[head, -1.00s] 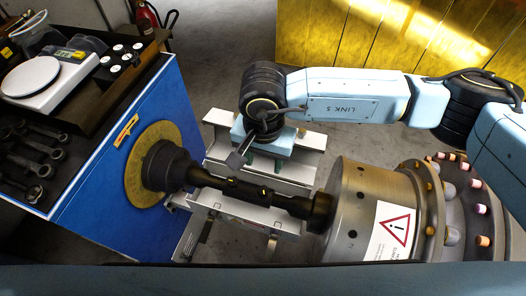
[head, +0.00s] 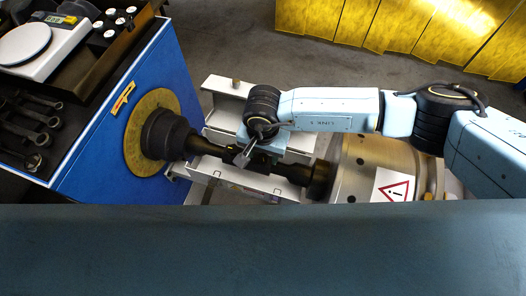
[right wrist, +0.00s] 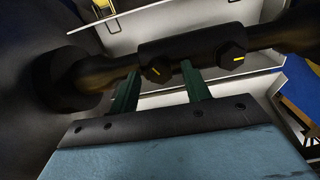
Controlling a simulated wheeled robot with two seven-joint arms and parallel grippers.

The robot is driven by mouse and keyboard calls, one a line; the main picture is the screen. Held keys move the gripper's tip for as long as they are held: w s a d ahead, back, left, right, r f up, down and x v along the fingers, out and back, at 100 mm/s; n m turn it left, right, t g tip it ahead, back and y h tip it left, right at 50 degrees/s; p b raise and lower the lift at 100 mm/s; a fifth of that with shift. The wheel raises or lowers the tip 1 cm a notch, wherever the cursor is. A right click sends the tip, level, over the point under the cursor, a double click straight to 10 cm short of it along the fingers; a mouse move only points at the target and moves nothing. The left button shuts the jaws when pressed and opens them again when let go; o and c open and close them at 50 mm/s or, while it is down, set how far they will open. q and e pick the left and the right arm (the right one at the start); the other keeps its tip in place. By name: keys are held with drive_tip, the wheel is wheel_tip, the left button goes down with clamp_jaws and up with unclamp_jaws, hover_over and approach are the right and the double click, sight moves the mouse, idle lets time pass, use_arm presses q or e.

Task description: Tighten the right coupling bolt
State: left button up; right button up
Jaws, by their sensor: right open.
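The black shaft coupling (head: 232,156) joins the dark hub at the blue cabinet to the steel drum, and my right gripper (head: 262,158) is over it in the head view, hiding its bolts. In the right wrist view the coupling (right wrist: 195,50) carries two dark hex bolts with yellow marks. My open right gripper (right wrist: 160,88) has its green fingers just below the coupling. One bolt (right wrist: 157,72) appears between the fingertips, apparently not gripped; the other bolt (right wrist: 232,66) is right of them. This view looks reversed, so the bolt between the fingers seems the right one. My left gripper is not in view.
The steel drum (head: 352,178) with a warning label is right of the coupling. The blue cabinet (head: 95,160) at left bears a scale (head: 45,55) and wrenches (head: 25,125). A pale metal frame (head: 222,105) lies under the shaft. Yellow panels (head: 400,25) stand behind.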

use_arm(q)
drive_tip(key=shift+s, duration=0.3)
use_arm(e)
drive_tip(key=shift+c, duration=0.2)
drive_tip(key=c, duration=0.9)
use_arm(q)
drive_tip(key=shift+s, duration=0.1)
use_arm(e)
drive_tip(key=shift+c, duration=0.2)
